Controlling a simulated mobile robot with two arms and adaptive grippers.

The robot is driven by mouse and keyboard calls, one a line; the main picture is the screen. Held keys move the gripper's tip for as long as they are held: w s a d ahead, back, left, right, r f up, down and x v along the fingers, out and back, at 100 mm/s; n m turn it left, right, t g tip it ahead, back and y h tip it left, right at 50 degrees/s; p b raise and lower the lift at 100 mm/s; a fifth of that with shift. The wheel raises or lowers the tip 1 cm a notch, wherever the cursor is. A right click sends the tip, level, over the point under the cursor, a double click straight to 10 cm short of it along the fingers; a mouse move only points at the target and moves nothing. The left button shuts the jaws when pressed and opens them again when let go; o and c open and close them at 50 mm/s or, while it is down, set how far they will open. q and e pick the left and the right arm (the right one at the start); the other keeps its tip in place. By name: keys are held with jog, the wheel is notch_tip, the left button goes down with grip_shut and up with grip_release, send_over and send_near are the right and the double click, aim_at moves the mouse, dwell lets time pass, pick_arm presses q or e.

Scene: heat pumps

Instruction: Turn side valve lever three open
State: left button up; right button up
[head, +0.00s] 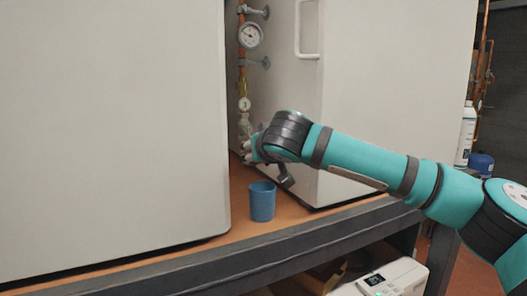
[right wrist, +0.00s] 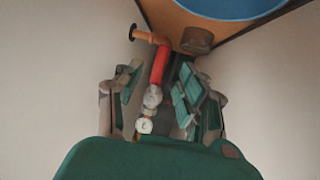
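A vertical copper pipe (head: 242,72) with gauges and fittings stands in the gap between two large white cabinets. A round gauge (head: 249,36) sits high on it and a smaller one (head: 244,104) lower down. My right gripper (head: 248,150) reaches into this gap at the pipe's lower part. In the right wrist view my right gripper (right wrist: 160,78) is open, its fingers on either side of a red part (right wrist: 160,63) on the pipe line. I cannot tell whether the fingers touch it, or whether the red part is the lever. My left gripper is not in view.
A blue cup (head: 262,202) stands on the orange bench top (head: 239,190) just below my right wrist. White cabinets (head: 110,110) (head: 385,80) close in on both sides. A white box with a display (head: 383,282) is under the bench.

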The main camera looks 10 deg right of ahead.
jog(key=v, duration=0.6)
jog(key=c, duration=0.3)
jog(key=shift+c, duration=0.2)
jog(key=shift+s+a, duration=0.1)
jog(key=s+d+b, duration=0.4)
jog(key=s+b, duration=0.3)
jog(key=s, duration=0.8)
